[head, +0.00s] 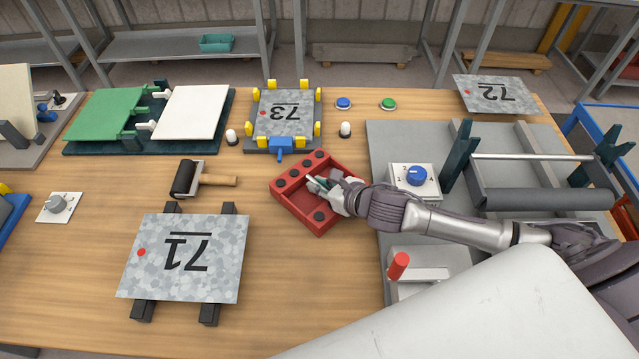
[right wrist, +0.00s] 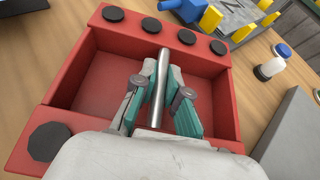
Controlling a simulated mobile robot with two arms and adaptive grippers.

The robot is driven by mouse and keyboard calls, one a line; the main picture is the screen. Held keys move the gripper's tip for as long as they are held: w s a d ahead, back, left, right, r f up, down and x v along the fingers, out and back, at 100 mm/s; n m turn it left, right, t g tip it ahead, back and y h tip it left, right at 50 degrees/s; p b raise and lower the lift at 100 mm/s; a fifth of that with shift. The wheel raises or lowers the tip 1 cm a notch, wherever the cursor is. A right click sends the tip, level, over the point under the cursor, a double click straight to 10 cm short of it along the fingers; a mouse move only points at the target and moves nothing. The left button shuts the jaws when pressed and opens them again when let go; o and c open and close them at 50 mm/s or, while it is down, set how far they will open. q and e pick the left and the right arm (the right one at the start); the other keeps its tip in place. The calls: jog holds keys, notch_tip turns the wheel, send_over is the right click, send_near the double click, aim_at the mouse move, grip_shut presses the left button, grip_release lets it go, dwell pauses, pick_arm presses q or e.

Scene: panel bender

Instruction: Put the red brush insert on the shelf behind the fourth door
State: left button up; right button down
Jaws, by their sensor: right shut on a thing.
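In the right wrist view my right gripper (right wrist: 160,95) is shut on the bar, one teal-padded finger on each side. I cannot tell whether the insert is lifted. My left gripper is not in view. No door shows.
Panel 73 in a yellow-posted fixture (head: 283,145) stands just behind the insert. A black roller (head: 186,179) and panel 71 (head: 190,275) lie left. A grey plate with a knob box (head: 416,178) and roller stand (head: 540,199) is right. Bare wood lies front left of the insert.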

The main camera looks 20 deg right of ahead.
jog(key=shift+r, duration=0.1)
jog(key=c, duration=1.6)
grip_release()
jog(key=o, duration=0.4)
